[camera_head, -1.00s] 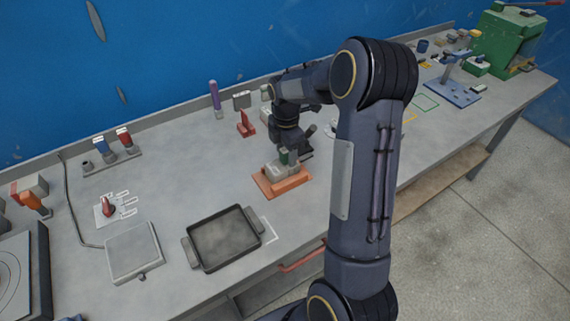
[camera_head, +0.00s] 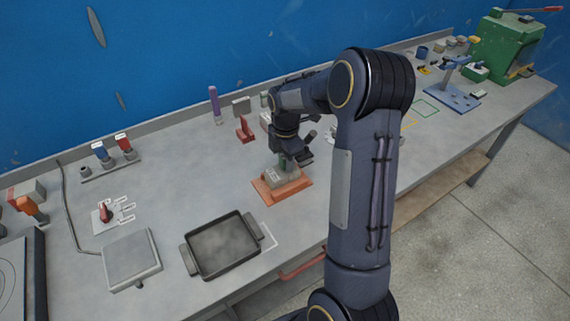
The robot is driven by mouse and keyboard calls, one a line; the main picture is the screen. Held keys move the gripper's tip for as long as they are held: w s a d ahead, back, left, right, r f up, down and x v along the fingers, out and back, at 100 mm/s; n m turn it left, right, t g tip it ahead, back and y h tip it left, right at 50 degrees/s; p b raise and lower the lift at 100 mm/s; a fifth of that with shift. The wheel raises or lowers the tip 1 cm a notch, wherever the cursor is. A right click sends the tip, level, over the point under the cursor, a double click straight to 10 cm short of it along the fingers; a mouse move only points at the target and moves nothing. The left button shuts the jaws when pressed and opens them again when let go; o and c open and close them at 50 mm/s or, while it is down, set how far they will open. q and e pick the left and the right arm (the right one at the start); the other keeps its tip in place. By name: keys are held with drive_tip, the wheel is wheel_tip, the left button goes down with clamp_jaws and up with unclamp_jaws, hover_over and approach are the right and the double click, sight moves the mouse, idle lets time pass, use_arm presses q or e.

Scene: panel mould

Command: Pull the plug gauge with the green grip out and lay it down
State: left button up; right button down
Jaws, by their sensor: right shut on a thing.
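The plug gauge with the green grip (camera_head: 283,163) stands upright at the grey mould block (camera_head: 273,176) on its orange base (camera_head: 282,192). Only part of the green grip shows below my jaws. My right gripper (camera_head: 286,157) is above the block, pointing down, and is shut on the green grip. The gauge's lower end is hidden, and I cannot tell how deep it sits in the block. My left gripper is not in view.
A dark tray (camera_head: 222,246) with two handles lies in front left of the base, beside a flat grey plate (camera_head: 131,260). A red stand (camera_head: 244,129) and a purple-topped post (camera_head: 214,104) are behind. Bare bench (camera_head: 180,185) lies left of the base.

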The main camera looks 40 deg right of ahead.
drive_tip(key=shift+r+p, duration=2.55)
drive_tip(key=shift+r, duration=0.95)
drive_tip(key=shift+r+p, duration=0.95)
drive_tip(key=shift+r, duration=1.05)
